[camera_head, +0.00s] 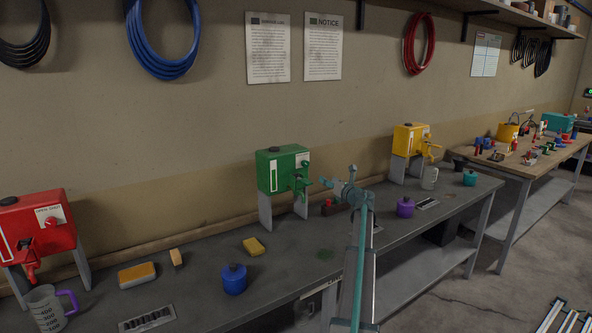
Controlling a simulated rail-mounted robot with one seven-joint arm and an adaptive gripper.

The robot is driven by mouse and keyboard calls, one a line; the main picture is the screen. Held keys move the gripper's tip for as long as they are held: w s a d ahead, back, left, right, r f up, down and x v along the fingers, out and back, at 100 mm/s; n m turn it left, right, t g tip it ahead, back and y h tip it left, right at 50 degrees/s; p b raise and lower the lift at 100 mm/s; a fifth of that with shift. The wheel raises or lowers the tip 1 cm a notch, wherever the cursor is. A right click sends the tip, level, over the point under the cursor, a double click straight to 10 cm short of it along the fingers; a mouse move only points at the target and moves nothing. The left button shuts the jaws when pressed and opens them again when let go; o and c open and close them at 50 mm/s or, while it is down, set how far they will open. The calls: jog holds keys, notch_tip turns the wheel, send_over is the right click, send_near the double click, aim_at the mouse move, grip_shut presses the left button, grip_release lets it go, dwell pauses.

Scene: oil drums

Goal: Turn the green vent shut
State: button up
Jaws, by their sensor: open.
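The green drum (276,172) stands on grey legs on the long dark bench, near the middle of the view. A black cap sits on its top, and a pale strip runs down its front. A small green vent knob (303,164) seems to be on the right of its front, above a green tap (300,184); its turn position is too small to read. My gripper (325,183) is just right of the tap and points left toward the drum. It is open and appears empty and apart from the drum, though the depth gap is hard to judge.
A red drum (40,230) stands at left and a yellow drum (409,142) at right. A blue jar (234,279), a yellow sponge (254,246) and a purple jar (405,207) lie around the bench. A dark red-topped item (330,208) is below my gripper.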

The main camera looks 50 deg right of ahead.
aim_at(307, 165)
jog(key=w+r+p, duration=0.1)
jog(key=w, duration=0.2)
jog(key=w+d+r+n+y+p, duration=0.1)
jog(key=w, duration=0.3)
jog(key=w+r+n+p, duration=0.1)
jog(key=w, duration=0.3)
jog(key=shift+w+d+r+t, duration=0.1)
jog(key=shift+w+d+t, duration=0.15)
jog(key=shift+d+t, duration=0.05)
jog(key=shift+w+d, duration=0.1)
jog(key=shift+w, duration=0.5)
grip_shut()
